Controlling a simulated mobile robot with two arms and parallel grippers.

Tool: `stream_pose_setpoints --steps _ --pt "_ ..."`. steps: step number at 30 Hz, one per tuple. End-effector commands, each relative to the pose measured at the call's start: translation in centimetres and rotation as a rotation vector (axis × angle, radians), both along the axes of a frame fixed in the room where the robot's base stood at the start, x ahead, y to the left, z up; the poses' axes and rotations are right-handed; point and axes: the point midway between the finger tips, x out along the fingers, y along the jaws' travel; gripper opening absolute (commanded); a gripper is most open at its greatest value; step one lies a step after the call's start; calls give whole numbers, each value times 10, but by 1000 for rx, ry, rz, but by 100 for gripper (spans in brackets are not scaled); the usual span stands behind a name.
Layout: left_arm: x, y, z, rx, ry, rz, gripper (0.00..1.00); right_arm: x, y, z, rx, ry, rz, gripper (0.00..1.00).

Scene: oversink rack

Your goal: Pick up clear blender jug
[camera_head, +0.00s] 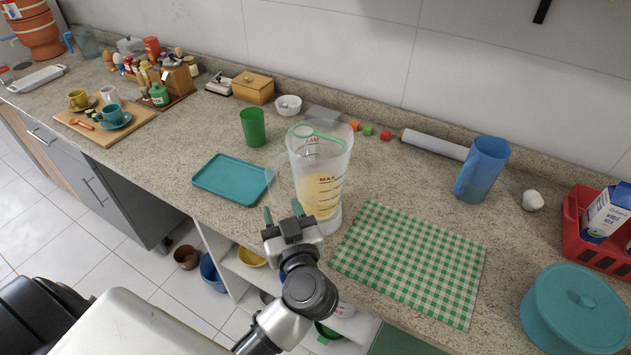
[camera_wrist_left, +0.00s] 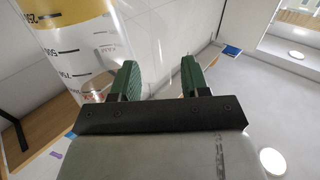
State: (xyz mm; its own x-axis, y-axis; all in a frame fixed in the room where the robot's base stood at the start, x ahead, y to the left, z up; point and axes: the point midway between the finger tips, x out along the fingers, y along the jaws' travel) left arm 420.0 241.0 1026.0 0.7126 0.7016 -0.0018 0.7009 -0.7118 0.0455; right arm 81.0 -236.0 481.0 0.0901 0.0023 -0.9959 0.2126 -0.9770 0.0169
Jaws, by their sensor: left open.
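The clear blender jug (camera_head: 333,160) stands upright on the counter near its front edge. My left gripper (camera_head: 282,211) is open and empty in front of the jug's lower left side, close to the handle. In the left wrist view the jug (camera_wrist_left: 85,45) is at the upper left, beside the open fingers (camera_wrist_left: 159,75). I cannot tell whether the handle lies between them. My right gripper is not in view.
A teal tray (camera_head: 230,181) and green cup (camera_head: 253,127) stand left of the jug. A green checked mat (camera_head: 410,262) lies to its right. A blue pitcher (camera_head: 483,168), red crate (camera_head: 573,225) and teal lidded pot (camera_head: 574,308) are farther right. Open shelves are below the counter.

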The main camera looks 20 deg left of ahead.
Motion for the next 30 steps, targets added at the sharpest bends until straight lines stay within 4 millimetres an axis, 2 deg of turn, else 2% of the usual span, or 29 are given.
stream_pose_setpoints --steps 5,10,15,23,30 --pt "9 9 2 1 -1 0 46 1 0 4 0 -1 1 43" --pt "27 28 10 3 -4 1 46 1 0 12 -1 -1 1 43" --pt "40 41 7 2 -1 -1 46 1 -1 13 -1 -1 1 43" --pt "42 42 6 0 0 -1 46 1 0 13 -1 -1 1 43" --pt "42 42 6 0 0 -1 11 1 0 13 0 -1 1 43"
